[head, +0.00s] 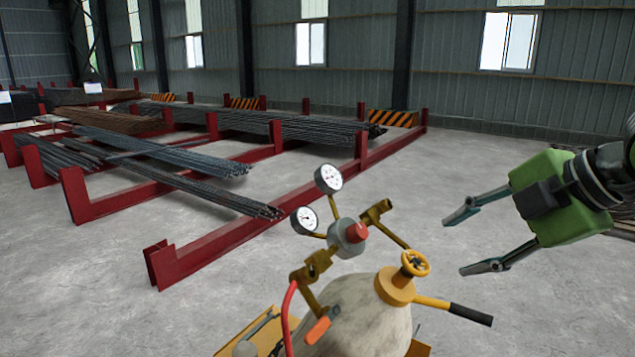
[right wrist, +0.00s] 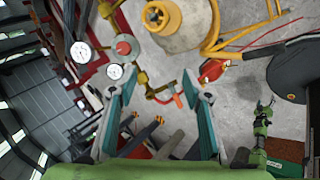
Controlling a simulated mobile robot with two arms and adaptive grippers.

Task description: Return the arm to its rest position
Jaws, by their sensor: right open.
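My right gripper (head: 456,246) comes in from the right in the head view, green-bodied with two grey fingers spread apart. It is empty, in the air to the right of a gas cylinder (head: 365,318) with a yellow valve handwheel (head: 415,263). A gap separates its fingertips from the handwheel. In the right wrist view its two fingers (right wrist: 160,76) also stand wide apart with nothing held between them. My left gripper is not in the head view. A small green arm with a gripper (right wrist: 264,108), apparently my left, shows at the right of the wrist view, too small to judge.
Two gauges (head: 328,179) and a regulator (head: 348,235) stick up beside the cylinder, close to the right gripper's left. Red racks (head: 215,240) with rebar bundles (head: 160,150) fill the left and back. Bare concrete floor (head: 450,165) lies beyond the gripper.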

